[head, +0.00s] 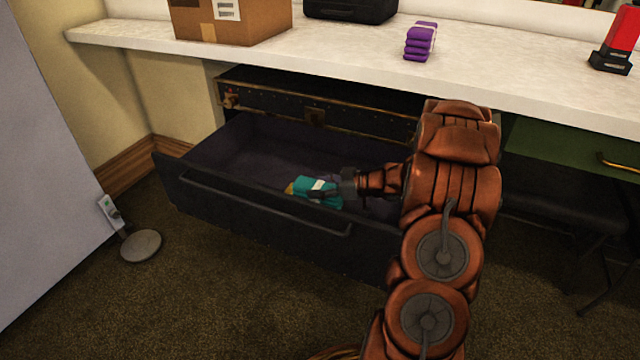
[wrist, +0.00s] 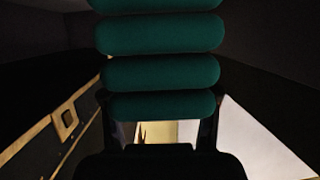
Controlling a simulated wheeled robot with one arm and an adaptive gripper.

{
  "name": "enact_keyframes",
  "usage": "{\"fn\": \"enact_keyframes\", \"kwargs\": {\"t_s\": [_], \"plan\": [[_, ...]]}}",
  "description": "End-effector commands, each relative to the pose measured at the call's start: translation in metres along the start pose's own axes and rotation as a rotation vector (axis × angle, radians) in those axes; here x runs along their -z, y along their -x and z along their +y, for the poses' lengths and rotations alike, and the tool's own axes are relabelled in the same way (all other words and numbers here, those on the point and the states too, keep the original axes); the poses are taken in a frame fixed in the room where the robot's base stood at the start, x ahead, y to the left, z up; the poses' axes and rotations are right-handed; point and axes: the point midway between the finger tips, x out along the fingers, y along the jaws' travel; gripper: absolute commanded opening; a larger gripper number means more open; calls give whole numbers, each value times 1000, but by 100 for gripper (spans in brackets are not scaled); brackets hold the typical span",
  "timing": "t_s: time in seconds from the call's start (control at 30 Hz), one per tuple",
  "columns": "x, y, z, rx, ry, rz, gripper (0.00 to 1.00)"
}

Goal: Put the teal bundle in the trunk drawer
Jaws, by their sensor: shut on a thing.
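The teal bundle (head: 318,192) with a white band is in my gripper (head: 328,190), over the open trunk drawer (head: 225,165) in the head view. In the wrist view the bundle (wrist: 160,72) shows as stacked teal rolls between my fingers. My gripper is shut on it. The drawer is pulled out from the dark trunk (head: 320,105) under the counter. Its visible inside looks empty apart from the bundle. Whether the bundle touches the drawer floor, I cannot tell. My arm hides the drawer's right end.
A purple bundle (head: 420,41), a cardboard box (head: 230,18), a black case (head: 350,8) and a red object (head: 618,42) stand on the white counter (head: 330,52) above. A grey round base (head: 141,246) stands on the carpet at left. A dark stool (head: 565,205) is at right.

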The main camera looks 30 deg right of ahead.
Motion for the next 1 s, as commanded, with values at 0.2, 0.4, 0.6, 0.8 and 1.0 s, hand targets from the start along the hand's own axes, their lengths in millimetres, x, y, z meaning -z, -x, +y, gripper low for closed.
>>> {"fn": "enact_keyframes", "kwargs": {"t_s": [0.2, 0.4, 0.6, 0.8, 1.0], "plan": [[0, 0, 0, 0, 1, 1, 70], [0, 0, 0, -1, 1, 1, 87], [0, 0, 0, -1, 1, 1, 87], [4, 1, 1, -2, 3, 1, 87], [14, 20, 2, -5, 1, -1, 87]]}}
